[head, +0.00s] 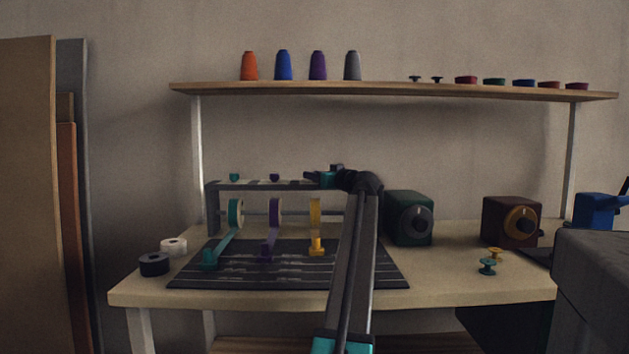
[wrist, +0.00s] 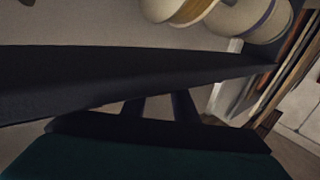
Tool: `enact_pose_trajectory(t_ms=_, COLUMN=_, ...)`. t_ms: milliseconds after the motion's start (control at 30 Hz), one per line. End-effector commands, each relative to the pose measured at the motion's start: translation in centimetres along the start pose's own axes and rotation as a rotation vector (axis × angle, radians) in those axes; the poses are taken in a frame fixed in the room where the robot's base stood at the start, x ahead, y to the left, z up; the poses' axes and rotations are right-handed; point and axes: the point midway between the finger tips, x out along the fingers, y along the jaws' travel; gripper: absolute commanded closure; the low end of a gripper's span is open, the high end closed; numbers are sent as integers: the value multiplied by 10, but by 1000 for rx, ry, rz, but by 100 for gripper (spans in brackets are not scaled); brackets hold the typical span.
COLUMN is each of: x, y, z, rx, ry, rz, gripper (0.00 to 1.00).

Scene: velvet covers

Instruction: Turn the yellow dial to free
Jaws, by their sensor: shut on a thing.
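A dark rack (head: 212,210) stands on the table, with a teal knob (head: 234,177) and a purple knob (head: 274,178) on its top bar. Teal, purple and yellow (head: 316,215) ribbons hang below it. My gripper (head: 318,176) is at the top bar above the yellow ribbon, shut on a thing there. By its place in the row this is the yellow dial, but my gripper hides it. The wrist view is mostly filled by dark shapes, with a yellow-edged roll (wrist: 180,10) at the top. The dial's setting cannot be read.
A black mat (head: 220,275) lies under the rack. A green box with a grey dial (head: 408,217) and a maroon box with an orange-yellow dial (head: 511,221) stand to the right. Loose teal (head: 488,267) and yellow (head: 495,253) knobs lie in front. A shelf (head: 390,91) runs above.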

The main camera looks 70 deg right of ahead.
Motion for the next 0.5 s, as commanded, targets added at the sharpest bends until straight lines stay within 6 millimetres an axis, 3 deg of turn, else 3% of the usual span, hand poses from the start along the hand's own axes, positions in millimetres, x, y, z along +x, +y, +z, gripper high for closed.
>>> enact_pose_trajectory(t_ms=33, x=-3, y=7, z=-1, rx=0, ry=2, rz=-4, gripper=96)
enact_pose_trajectory(t_ms=500, x=-3, y=6, z=-4, rx=-1, ry=3, rz=-119, gripper=96)
